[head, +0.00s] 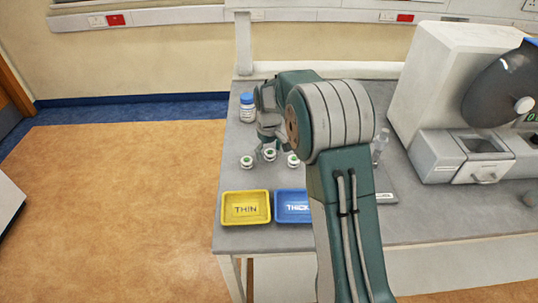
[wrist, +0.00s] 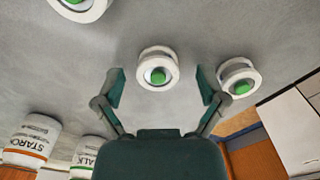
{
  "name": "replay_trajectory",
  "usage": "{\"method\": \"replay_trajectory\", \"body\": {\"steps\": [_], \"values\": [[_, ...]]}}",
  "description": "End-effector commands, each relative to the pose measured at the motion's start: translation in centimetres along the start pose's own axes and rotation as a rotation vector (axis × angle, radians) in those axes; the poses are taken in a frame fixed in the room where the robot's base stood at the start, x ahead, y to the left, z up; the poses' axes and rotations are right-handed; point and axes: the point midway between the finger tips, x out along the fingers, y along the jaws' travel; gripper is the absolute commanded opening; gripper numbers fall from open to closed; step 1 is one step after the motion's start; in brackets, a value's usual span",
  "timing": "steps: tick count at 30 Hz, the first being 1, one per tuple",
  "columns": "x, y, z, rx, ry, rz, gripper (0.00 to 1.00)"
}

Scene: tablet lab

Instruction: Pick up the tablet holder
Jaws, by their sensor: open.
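Three small white round tablet holders, each with a green centre, stand on the grey bench. In the head view they are the left holder (head: 246,162), the middle holder (head: 269,154) and the right holder (head: 293,160). My gripper (head: 268,136) is over the middle one, partly hidden by my arm. In the wrist view my gripper (wrist: 160,82) is open, with its fingers spread left and right. One holder (wrist: 158,68) shows centred between and just beyond the fingertips. Another holder (wrist: 239,77) is outside the right finger, and a third (wrist: 83,8) is cut off at the top.
A yellow THIN tray (head: 246,223) and a blue THICK tray (head: 291,219) lie near the bench's front edge. A white bottle with a blue cap (head: 247,107) stands behind the holders. Labelled bottles (wrist: 32,140) show in the wrist view. A large machine (head: 440,80) occupies the right.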

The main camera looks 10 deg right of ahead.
Motion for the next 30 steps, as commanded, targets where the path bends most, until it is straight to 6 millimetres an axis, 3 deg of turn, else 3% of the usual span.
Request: {"method": "replay_trajectory", "body": {"steps": [4, 5, 9, 10, 23, 30], "values": [[0.0, 0.0, 0.0, 0.001, 0.001, 0.001, 0.91], [0.0, 0.0, 0.0, 0.000, 0.001, 0.001, 0.86], [-0.1, -0.1, -0.1, 0.000, 0.001, 0.001, 0.24], [-0.1, -0.1, -0.1, 0.000, 0.001, 0.001, 0.18], [-0.2, -0.1, -0.1, 0.000, 0.000, 0.000, 0.16], [-2.6, 0.0, -0.1, 0.000, 0.004, 0.002, 0.16]]}}
